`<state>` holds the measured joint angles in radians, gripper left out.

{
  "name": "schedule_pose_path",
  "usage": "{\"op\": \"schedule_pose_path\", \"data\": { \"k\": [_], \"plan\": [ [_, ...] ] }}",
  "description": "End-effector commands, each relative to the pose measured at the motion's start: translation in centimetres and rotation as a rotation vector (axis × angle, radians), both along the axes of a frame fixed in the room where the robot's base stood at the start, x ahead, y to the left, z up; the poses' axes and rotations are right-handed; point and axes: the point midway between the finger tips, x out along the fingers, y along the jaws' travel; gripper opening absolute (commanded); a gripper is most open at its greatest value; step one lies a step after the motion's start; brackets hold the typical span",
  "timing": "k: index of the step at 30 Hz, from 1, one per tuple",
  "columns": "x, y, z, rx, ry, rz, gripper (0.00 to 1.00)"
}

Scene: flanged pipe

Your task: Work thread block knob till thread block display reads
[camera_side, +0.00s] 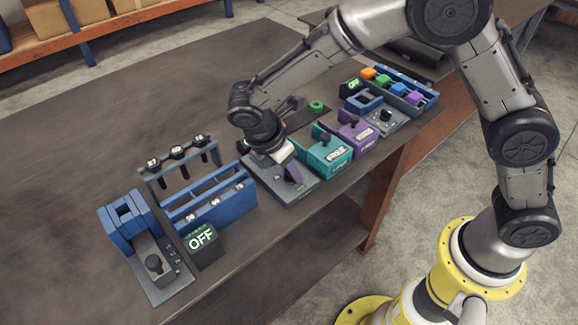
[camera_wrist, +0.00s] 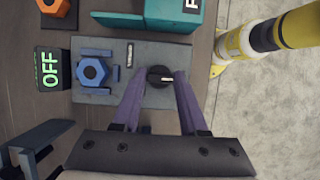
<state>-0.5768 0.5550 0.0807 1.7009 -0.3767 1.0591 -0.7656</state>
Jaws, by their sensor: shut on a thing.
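The thread block is a grey plate (camera_wrist: 112,58) with a blue hex nut (camera_wrist: 92,71) between blue holders and a round black knob (camera_wrist: 160,77) with a pale pointer mark. My gripper (camera_wrist: 160,80) has its purple fingers on either side of the knob, shut on it. The pointer lies roughly crosswise between the fingers. The display (camera_wrist: 50,69) beside the nut end of the plate reads OFF in green. In the side view my gripper (camera_side: 292,172) is down at the grey plate (camera_side: 288,192), and it hides the knob.
A teal block (camera_wrist: 165,14) adjoins the plate, with an orange hex piece (camera_wrist: 52,6) nearby. In the side view a purple block (camera_side: 352,137) stands beyond the teal one. A blue rack (camera_side: 225,205) and another OFF display (camera_side: 202,242) stand to the left. The table's left part is clear.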

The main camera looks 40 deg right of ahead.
Motion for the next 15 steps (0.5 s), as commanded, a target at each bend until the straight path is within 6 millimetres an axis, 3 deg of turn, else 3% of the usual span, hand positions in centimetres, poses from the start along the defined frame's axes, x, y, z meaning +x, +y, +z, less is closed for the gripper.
{"op": "schedule_pose_path", "data": {
  "k": [8, 15],
  "plan": [
    [0.02, 0.01, 0.02, 0.0, 0.001, -0.04, 0.0],
    [0.16, -0.01, 0.03, 0.001, 0.001, -0.179, 0.0]
  ]
}}
